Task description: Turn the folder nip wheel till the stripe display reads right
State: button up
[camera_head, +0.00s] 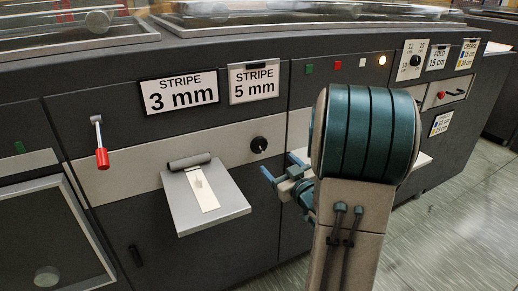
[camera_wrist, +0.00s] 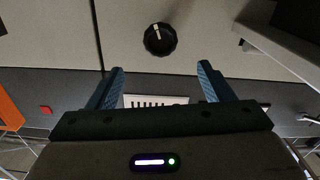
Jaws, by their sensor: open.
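The black round knob (camera_head: 259,145), likely the nip wheel, sits on the pale panel strip. In the wrist view the knob (camera_wrist: 160,39) has a white mark pointing up, slightly left. The left stripe sign (camera_head: 180,92) reads "STRIPE 3 mm"; the one to its right (camera_head: 254,81) reads "STRIPE 5 mm". My gripper (camera_head: 279,166) is at the lower right of the knob in the head view, partly hidden by my arm. In the wrist view my gripper (camera_wrist: 160,68) is open and empty, the knob beyond and between its fingertips, apart from them.
A grey tray (camera_head: 225,208) with a pale strip juts out left of my gripper. A red-handled lever (camera_head: 101,155) hangs further left. At the right are a selector dial (camera_head: 415,60) and a "FOLD 15 cm" sign (camera_head: 436,60). Floor (camera_head: 470,150) is open at the right.

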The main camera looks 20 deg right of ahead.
aim_at(260, 146)
jog(key=w, duration=1.3)
jog(key=shift+w+a, duration=0.1)
jog(key=shift+a, duration=0.2)
jog(key=c, duration=1)
